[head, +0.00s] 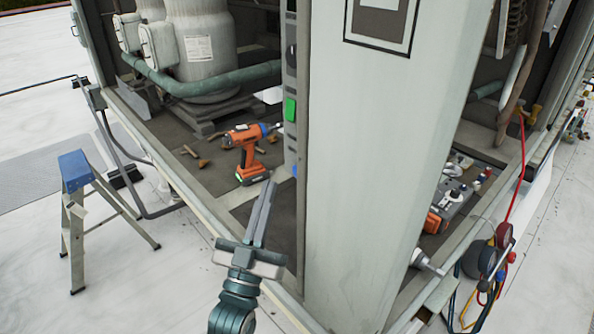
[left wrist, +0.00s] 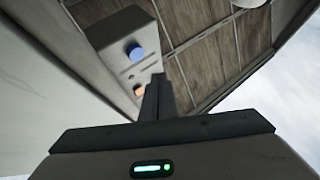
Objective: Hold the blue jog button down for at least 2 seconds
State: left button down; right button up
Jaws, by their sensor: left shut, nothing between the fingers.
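The blue jog button (left wrist: 136,52) is a round blue knob on a narrow grey control box in the left wrist view. In the head view it shows as a small blue spot (head: 294,170) low on the panel strip at the cabinet's edge. My left gripper (head: 270,187) is shut and empty, its fingers pointing up toward the strip, just left of and below the blue spot. In the left wrist view the fingertips (left wrist: 158,78) lie below and right of the button with a visible gap. My right gripper is out of view.
An orange button (left wrist: 138,90) sits near the blue one. A green piece (head: 290,110) is higher on the strip. An orange drill (head: 250,152) stands on the cabinet floor to the left. A wide pale panel (head: 385,160) stands close on the right. A stepladder (head: 85,205) stands outside.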

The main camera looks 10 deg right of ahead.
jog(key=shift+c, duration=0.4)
